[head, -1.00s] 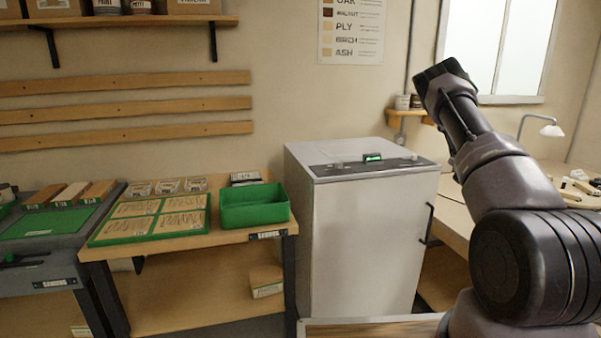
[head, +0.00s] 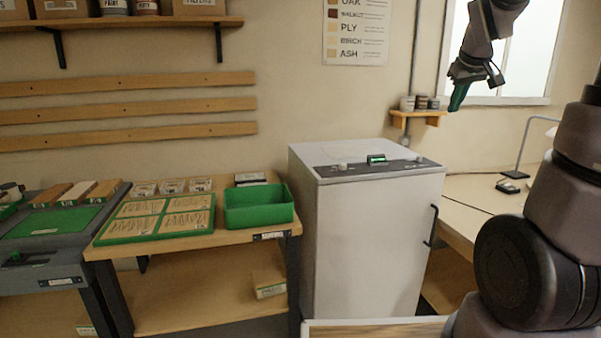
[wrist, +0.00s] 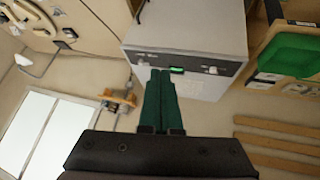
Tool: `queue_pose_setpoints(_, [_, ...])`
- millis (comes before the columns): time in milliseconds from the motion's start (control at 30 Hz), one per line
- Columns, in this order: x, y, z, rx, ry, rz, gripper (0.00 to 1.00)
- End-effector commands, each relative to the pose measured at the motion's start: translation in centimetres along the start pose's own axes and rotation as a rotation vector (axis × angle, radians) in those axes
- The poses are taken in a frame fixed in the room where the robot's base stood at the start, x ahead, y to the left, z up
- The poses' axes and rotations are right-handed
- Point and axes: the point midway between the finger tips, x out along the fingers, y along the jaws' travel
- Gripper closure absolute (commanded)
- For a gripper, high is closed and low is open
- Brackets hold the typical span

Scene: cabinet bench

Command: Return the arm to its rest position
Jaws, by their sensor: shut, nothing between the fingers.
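My gripper (head: 459,97) is raised in front of the wall and window at the upper right of the head view, pointing down. Its green fingers are closed together with nothing between them. In the wrist view the gripper (wrist: 160,75) shows at the centre, its fingertips overlapping the picture of the white cabinet's control panel. My arm rises along the right edge of the head view, and part of it is out of frame at the top.
A white cabinet (head: 370,235) with a dark handle stands at the centre. Left of it, a wooden bench holds a green bin (head: 258,208) and a green tray (head: 107,238) of sanding sheets. A small wall shelf (head: 420,117) holds jars. A desk (head: 475,205) lies at right.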

Motion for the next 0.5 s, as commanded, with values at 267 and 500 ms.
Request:
queue_pose_setpoints(267, [-10.5, -9.0, 7.6, 0.327, -0.007, -0.183, 1.0])
queue_pose_setpoints(500, [-14.8, -14.0, 13.7, 0.502, -0.052, -0.278, 1.0])
